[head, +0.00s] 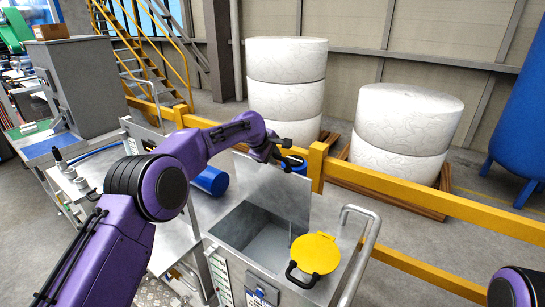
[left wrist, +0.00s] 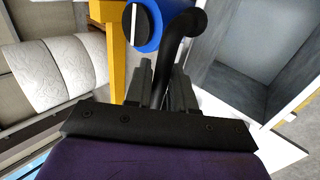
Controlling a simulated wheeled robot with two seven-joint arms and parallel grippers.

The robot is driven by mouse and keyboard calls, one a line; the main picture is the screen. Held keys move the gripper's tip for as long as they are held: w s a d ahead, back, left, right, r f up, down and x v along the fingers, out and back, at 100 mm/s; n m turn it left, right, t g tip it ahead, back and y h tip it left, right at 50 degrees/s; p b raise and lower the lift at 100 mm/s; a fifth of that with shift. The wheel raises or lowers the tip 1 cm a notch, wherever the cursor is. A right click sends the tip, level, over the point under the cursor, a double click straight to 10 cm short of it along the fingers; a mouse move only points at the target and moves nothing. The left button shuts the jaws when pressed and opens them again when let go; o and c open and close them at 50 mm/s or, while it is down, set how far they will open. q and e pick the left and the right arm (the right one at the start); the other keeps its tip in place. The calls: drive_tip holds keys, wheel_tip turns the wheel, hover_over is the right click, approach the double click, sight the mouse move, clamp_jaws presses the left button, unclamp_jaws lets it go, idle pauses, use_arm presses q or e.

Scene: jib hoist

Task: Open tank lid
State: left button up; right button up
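The tank (head: 222,252) stands in front of me with its top open, and its grey inside shows. Its flat metal lid (head: 285,195) stands raised at the tank's back edge. My left gripper (head: 290,160) is at the lid's upper edge. In the left wrist view, its two fingers (left wrist: 165,85) lie on either side of a black curved handle (left wrist: 192,28) and look closed on it. The open tank inside (left wrist: 255,60) shows at the right of that view. My right gripper is out of view; only a bit of my right arm shows at the lower right.
A yellow disc (head: 315,254) with a black handle is at the tank's right front, beside a metal rail (head: 362,255). A yellow barrier (head: 430,205) runs behind, with white rolls (head: 405,120) beyond. A blue cylinder (head: 210,180) lies left of the lid.

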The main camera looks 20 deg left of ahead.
use_arm(q)
drive_tip(key=shift+o, duration=0.6)
drive_tip(key=shift+a, duration=0.1)
drive_tip(key=shift+s+r+b, duration=0.2)
drive_tip(key=shift+r+b, duration=0.05)
drive_tip(key=shift+b, duration=0.1)
drive_tip(key=b+v, duration=0.3)
drive_tip(key=v, duration=0.6)
drive_tip(key=shift+s+a+r, duration=0.15)
drive_tip(key=shift+s+r, duration=0.1)
drive_tip(key=shift+r, duration=0.05)
